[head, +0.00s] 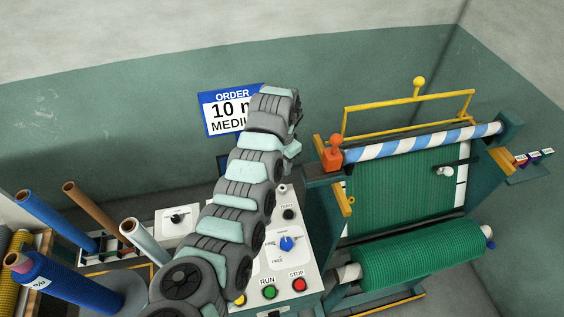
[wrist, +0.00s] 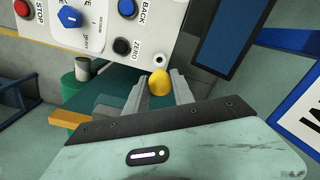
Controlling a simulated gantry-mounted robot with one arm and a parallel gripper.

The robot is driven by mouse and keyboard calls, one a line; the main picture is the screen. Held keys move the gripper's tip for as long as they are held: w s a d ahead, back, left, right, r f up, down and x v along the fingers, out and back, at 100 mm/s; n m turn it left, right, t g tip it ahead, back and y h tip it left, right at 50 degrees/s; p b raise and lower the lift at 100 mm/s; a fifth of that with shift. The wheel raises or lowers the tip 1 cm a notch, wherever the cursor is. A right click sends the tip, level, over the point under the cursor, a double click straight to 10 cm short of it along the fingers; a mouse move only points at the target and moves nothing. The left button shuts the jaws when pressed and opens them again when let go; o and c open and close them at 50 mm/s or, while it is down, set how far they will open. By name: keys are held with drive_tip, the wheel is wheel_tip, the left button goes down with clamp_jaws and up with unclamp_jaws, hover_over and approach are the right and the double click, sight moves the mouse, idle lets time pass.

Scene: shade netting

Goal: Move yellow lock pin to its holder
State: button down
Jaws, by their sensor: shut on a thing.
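My gripper (wrist: 158,80) is shut on the yellow lock pin (wrist: 160,83) in the wrist view. Only the pin's rounded yellow end shows between the two grey fingers; the rest of it is hidden. In the head view my arm hides the pin and most of the gripper, above the control panel.
The control panel (head: 264,264) has a blue knob and RUN and STOP buttons. To its right stands the netting machine with a green roll (head: 420,255), a striped bar (head: 425,141) and a yellow frame (head: 405,100). Several tubes (head: 55,222) stand at the left.

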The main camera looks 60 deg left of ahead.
drive_tip(key=shift+f, duration=0.95)
drive_tip(key=shift+f+b, duration=0.9)
drive_tip(key=shift+f, duration=1.05)
drive_tip(key=shift+f+b, duration=0.35)
drive_tip(key=shift+f, duration=0.75)
idle(0.3)
drive_tip(key=shift+f+b, duration=0.3)
drive_tip(key=shift+f, duration=0.2)
drive_tip(key=c, duration=1)
unclamp_jaws()
